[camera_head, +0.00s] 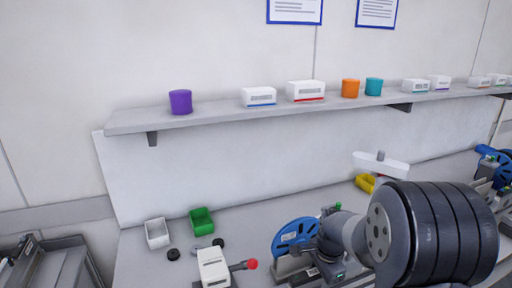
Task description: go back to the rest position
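A large dark ribbed cylinder with a grey flange fills the lower right of the head view, close to the camera. It appears to be part of my arm. My gripper's fingers cannot be made out in this view, so I cannot tell whether it holds anything. The arm part hides some of the bench behind it.
A wall shelf (220,117) holds a purple cylinder (180,102), an orange one (350,88), a teal one (374,87) and several white boxes. On the bench stand a green bin (201,221), a white bin (157,233) and a blue reel (295,236).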

